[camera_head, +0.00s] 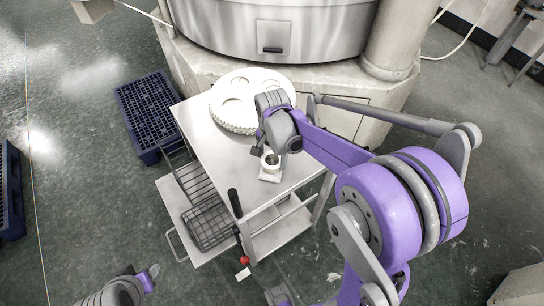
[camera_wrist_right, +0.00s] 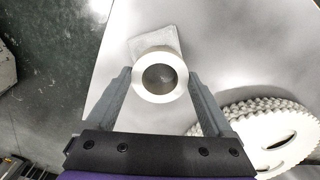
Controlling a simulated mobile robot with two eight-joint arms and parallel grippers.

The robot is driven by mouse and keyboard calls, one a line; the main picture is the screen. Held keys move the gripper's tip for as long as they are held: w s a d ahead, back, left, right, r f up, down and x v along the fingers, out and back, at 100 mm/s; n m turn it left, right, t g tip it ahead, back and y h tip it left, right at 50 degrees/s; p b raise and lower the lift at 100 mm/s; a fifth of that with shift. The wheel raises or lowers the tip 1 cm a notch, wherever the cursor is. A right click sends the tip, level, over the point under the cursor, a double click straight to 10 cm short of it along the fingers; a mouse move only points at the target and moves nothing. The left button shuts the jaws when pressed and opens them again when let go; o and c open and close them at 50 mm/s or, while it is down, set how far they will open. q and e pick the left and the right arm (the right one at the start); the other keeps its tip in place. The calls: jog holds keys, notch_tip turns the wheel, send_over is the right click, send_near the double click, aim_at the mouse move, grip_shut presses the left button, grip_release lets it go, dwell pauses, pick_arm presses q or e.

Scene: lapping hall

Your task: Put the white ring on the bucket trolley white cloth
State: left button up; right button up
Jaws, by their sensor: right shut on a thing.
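The white ring (camera_head: 272,168) is a short, thick-walled ring with a dark round opening. In the right wrist view the ring (camera_wrist_right: 141,75) lies between the two grey fingers of my right gripper (camera_wrist_right: 160,76), which is shut on it. In the head view my right gripper (camera_head: 266,151) is above the trolley's near right part. The white cloth (camera_head: 268,178) is a small square on the trolley top, right by the ring. In the wrist view the ring overlaps part of the cloth (camera_wrist_right: 152,43). Whether they touch is unclear. A left arm part shows at the bottom left; its jaws are not clear.
The metal trolley top (camera_head: 205,130) bears a stack of white toothed discs (camera_head: 231,108) at the back. A wire basket (camera_head: 208,222) hangs at the trolley's left side. A blue crate (camera_head: 150,108) stands on the floor to the left. A large machine is behind.

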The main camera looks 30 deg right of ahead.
jog(key=o, duration=1.4)
jog(key=shift+f, duration=0.15)
jog(key=shift+c, duration=0.2)
jog(key=shift+r, duration=0.4)
notch_tip(320, 180, up, 11)
jog(key=p, duration=0.1)
jog(key=s+a+f+n+t, duration=0.2)
jog(key=s+a+f+n, duration=0.1)
jog(key=s+n, duration=0.3)
jog(key=s+a+f+n+t, duration=0.3)
jog(key=s+n, duration=0.3)
jog(key=s, duration=0.3)
jog(key=shift+s+a+n, duration=0.3)
jog(key=shift+s+a, duration=0.1)
